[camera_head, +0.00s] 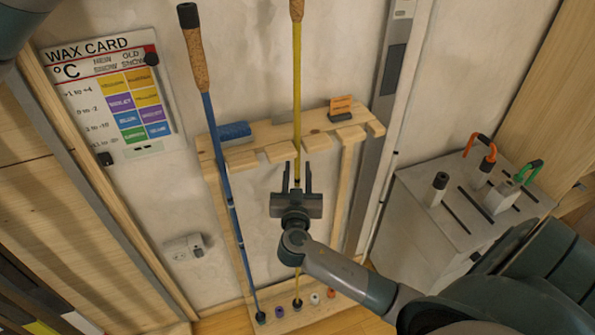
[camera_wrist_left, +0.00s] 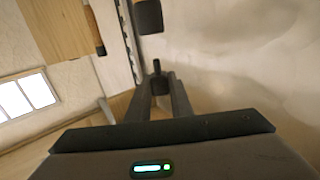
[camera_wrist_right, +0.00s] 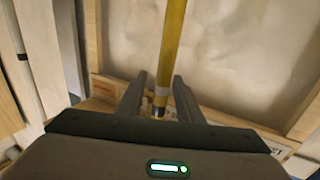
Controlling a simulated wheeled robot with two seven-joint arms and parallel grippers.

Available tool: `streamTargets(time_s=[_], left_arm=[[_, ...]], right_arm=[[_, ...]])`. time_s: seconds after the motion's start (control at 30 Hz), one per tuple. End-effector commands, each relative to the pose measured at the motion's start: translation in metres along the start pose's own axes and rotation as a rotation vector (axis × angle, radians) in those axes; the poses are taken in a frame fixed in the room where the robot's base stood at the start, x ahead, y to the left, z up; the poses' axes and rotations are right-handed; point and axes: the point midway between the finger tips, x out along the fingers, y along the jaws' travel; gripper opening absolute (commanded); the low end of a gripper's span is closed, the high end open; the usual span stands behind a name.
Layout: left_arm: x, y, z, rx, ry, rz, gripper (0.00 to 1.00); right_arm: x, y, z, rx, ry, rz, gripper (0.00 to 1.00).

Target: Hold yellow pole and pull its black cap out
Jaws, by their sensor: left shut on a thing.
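The yellow pole (camera_head: 297,80) stands upright in the wooden rack, with a cork grip (camera_head: 296,9) at the top edge of the head view. Its upper end is out of that view. My right gripper (camera_head: 297,175) is open, its fingers on either side of the pole's lower part with gaps visible. In the right wrist view the pole (camera_wrist_right: 171,45) runs down between the open fingers, past a dark band. My left gripper (camera_wrist_left: 160,80) is out of the head view. In the left wrist view it is shut on a small black piece that looks like the black cap (camera_wrist_left: 157,67); no yellow shows there.
A blue pole (camera_head: 220,160) with a black top leans in the rack (camera_head: 245,158) to the left. A blue block (camera_head: 234,131) and an orange piece (camera_head: 340,104) lie on the rack. A grey box (camera_head: 430,220) with clamps stands right. A wax card (camera_head: 110,95) hangs left.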

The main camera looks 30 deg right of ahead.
Motion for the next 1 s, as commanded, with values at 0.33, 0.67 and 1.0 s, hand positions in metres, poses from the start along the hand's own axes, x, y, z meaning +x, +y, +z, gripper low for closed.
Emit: streamTargets(time_s=[0.33,0.67,1.0], left_arm=[[0.000,0.000,0.000,0.000,0.000,0.000,0.09],[0.000,0.000,0.000,0.000,0.000,0.000,0.09],[0.000,0.000,0.000,0.000,0.000,0.000,0.09]], right_arm=[[-0.006,0.000,0.001,0.000,-0.002,-0.001,0.33],[-0.048,0.000,0.002,0.002,-0.004,-0.001,0.33],[-0.104,0.000,0.002,0.001,-0.004,0.000,0.33]])
